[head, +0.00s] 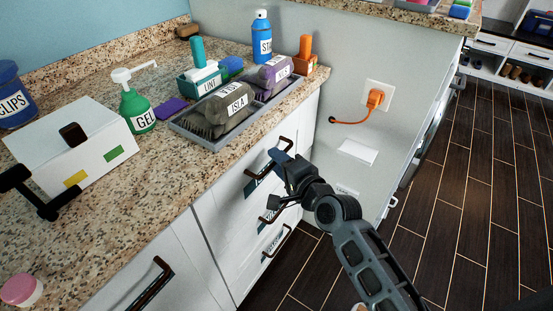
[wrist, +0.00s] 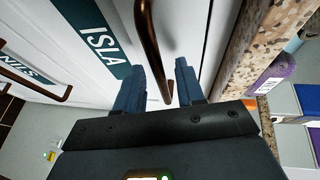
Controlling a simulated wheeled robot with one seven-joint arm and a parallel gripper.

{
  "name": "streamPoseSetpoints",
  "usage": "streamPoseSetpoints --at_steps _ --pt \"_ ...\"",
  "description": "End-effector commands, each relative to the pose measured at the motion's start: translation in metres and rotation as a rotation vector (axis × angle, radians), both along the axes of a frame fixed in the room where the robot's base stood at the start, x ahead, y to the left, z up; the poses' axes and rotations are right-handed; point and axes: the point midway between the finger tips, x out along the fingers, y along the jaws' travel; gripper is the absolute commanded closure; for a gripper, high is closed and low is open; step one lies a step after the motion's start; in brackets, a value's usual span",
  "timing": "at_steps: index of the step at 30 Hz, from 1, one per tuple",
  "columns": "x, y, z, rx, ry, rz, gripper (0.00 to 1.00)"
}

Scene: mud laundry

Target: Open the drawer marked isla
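The drawer marked ISLA (wrist: 115,12) is a white front with a teal name label (wrist: 98,38) and a dark bronze bar handle (wrist: 150,40). It is the top drawer under the counter and looks closed. In the head view its handle (head: 279,143) is partly hidden by my gripper (head: 278,163). In the wrist view my gripper (wrist: 160,78) is open, with one blue finger on each side of the handle. The handle bar runs between the fingers, with gaps visible. I cannot tell whether either finger touches it.
A drawer marked NILS (wrist: 30,85) is below, with its own handle. The granite counter (head: 75,220) overhangs above, carrying a tray (head: 195,138) with a grey bag (head: 222,108) also labelled ISLA. Dark floor (head: 460,200) lies clear at right.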

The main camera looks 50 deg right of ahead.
Motion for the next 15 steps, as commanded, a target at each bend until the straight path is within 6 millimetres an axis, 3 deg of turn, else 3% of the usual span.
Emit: streamPoseSetpoints --at_steps 13,15 --pt "0.0106 -0.0040 -0.0021 -0.001 0.000 0.000 0.62" --pt "0.0105 -0.0039 -0.0021 -0.001 0.000 0.000 0.69"
